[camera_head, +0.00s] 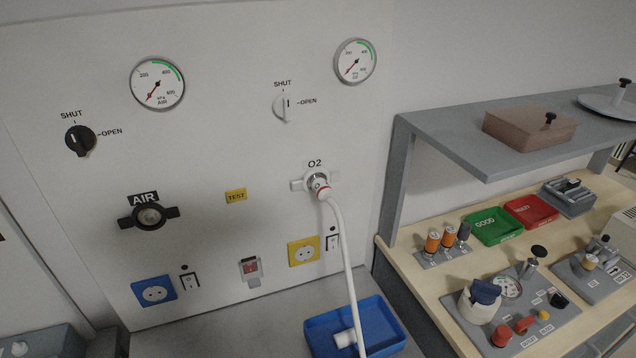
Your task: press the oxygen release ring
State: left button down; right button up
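The O2 outlet (318,181) is on the white wall panel below the label "O2", with a light lever at its left side. A white hose (341,250) is plugged into it and hangs down towards a blue tray. A reddish ring (323,191) shows where the plug meets the outlet. The O2 valve knob (284,107) above is white, with "SHUT" and "OPEN" marks. The O2 gauge (355,62) needle points low left. Neither of my grippers shows in the head view.
The blue tray (393,334) below holds a white fitting (346,338). The AIR outlet (149,217), AIR knob (80,140) and sockets share the panel. A wooden bench (425,282) with a grey shelf (450,140) and equipment stands at right. Space before the outlet is clear.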

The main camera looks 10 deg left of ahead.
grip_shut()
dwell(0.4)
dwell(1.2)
